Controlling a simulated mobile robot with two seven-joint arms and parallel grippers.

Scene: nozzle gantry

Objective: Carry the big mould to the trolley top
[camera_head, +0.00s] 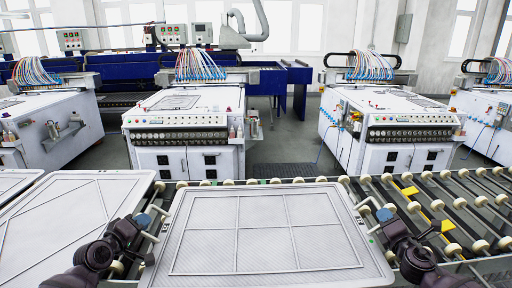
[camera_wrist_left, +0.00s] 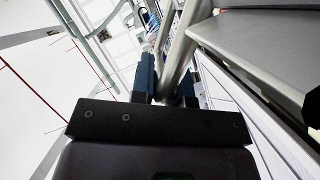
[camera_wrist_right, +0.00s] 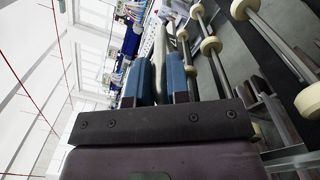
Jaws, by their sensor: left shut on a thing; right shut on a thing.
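The big mould (camera_head: 262,269) is a wide pale grey tray with a raised rim and a grid of panels, in the lower middle of the head view. My left gripper (camera_head: 146,217) is at its left side, shut on the mould's left handle bar, which shows between the fingers in the left wrist view (camera_wrist_left: 172,75). My right gripper (camera_head: 381,216) is at its right side, shut on the right handle, also seen in the right wrist view (camera_wrist_right: 176,75). The mould looks about level. Its underside is hidden. I cannot pick out the trolley top for sure.
A roller conveyor (camera_head: 440,212) with white wheels runs behind the mould and to the right. Another pale panelled mould (camera_head: 70,222) lies close on the left. White nozzle machines (camera_head: 190,120) and (camera_head: 385,125) stand beyond the rollers, with grey floor between them.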

